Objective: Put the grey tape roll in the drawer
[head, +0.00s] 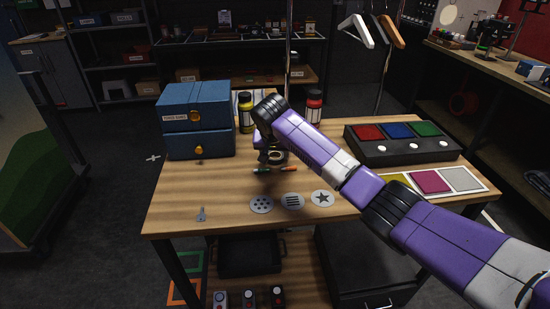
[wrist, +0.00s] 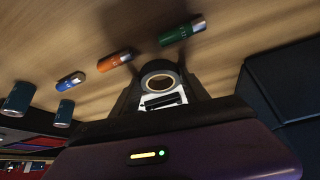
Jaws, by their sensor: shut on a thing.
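My gripper (head: 271,154) is over the middle of the wooden table, pointing down, and shut on the grey tape roll (head: 280,157). In the wrist view the roll (wrist: 146,82) is a dark ring with a tan inner core, between the fingers of my gripper (wrist: 160,88). I cannot tell whether it touches the table. The blue two-drawer box (head: 191,147) stands at the table's back left, left of my gripper. Its two drawers, with small brass knobs, look shut. Its dark side (wrist: 285,85) shows at the right of the wrist view.
Batteries, green (wrist: 182,34), orange (wrist: 115,60) and blue (wrist: 70,80), lie near my gripper. Yellow (head: 246,112) and red-labelled (head: 314,105) bottles stand behind. A black button panel (head: 400,151) is at right. Marked discs (head: 292,201) lie in front. The table's front left is mostly clear.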

